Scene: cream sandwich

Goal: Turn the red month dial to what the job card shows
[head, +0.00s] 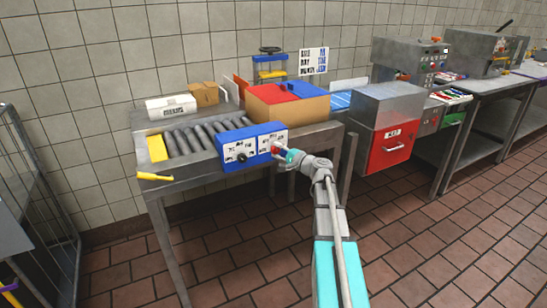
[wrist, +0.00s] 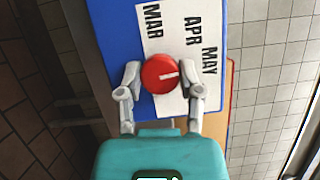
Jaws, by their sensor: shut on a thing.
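The red month dial (wrist: 158,73) is on a white label plate on the blue box (wrist: 112,30). My gripper (wrist: 161,78) is shut on the dial, one finger on each side. In the head view my gripper (head: 284,153) reaches the right part of the blue box (head: 228,163). The white card (head: 314,61) on the wall has rows of print too small to read.
A black dial (head: 241,157) sits left of the red one. Behind are a roller conveyor (head: 205,135) and a carton (head: 300,108) with a red and blue top. A grey machine with a red front (head: 391,146) stands right. A yellow-handled tool (head: 154,176) lies at the table's front left.

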